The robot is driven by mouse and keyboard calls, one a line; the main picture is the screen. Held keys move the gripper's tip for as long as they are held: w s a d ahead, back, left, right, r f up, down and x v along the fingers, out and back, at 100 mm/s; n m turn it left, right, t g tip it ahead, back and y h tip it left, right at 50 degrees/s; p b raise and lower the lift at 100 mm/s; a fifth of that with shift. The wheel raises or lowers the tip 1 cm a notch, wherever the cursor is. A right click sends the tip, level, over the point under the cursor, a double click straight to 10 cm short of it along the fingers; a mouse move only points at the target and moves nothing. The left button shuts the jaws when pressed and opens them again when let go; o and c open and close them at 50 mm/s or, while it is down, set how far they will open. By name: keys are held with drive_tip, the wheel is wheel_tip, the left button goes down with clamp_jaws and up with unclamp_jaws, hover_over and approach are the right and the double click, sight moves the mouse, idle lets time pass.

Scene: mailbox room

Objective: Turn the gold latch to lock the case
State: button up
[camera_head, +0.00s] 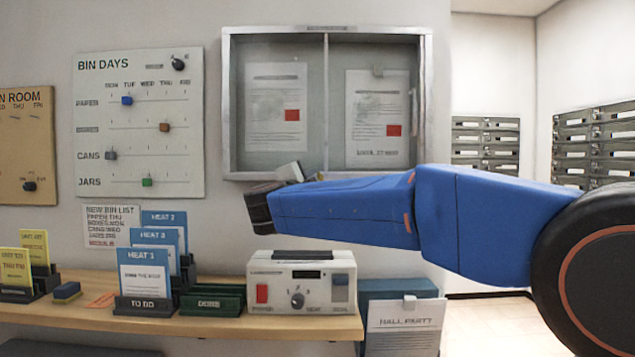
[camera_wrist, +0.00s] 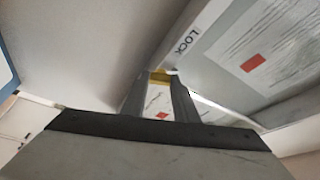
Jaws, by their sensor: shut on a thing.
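The case is a silver-framed, glass-fronted notice case (camera_head: 228,105) on the wall, with two papers inside. Its frame also shows in the wrist view (camera_wrist: 207,32), with the word LOCK printed beside the latch. The gold latch (camera_wrist: 160,76) is a small gold piece at the case's lower edge, seen between my fingertips; it cannot be made out in the head view. My gripper (camera_wrist: 159,84) is shut on the latch, its two dark fingers on either side.
A BIN DAYS board (camera_head: 140,125) with sliders hangs left of the case. Grey mailboxes (camera_head: 590,145) stand at the right.

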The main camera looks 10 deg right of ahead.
drive_tip(key=shift+r+m+g, duration=0.15)
drive_tip(key=shift+m+g, duration=0.75)
drive_tip(key=shift+m, duration=1.4)
drive_tip(key=shift+y, duration=0.3)
drive_tip(key=o, duration=1.1)
drive_tip(key=shift+c, duration=0.2)
drive_tip(key=shift+s+a, duration=0.1)
drive_tip(key=v, duration=1.7)
drive_tip(key=shift+r, duration=0.1)
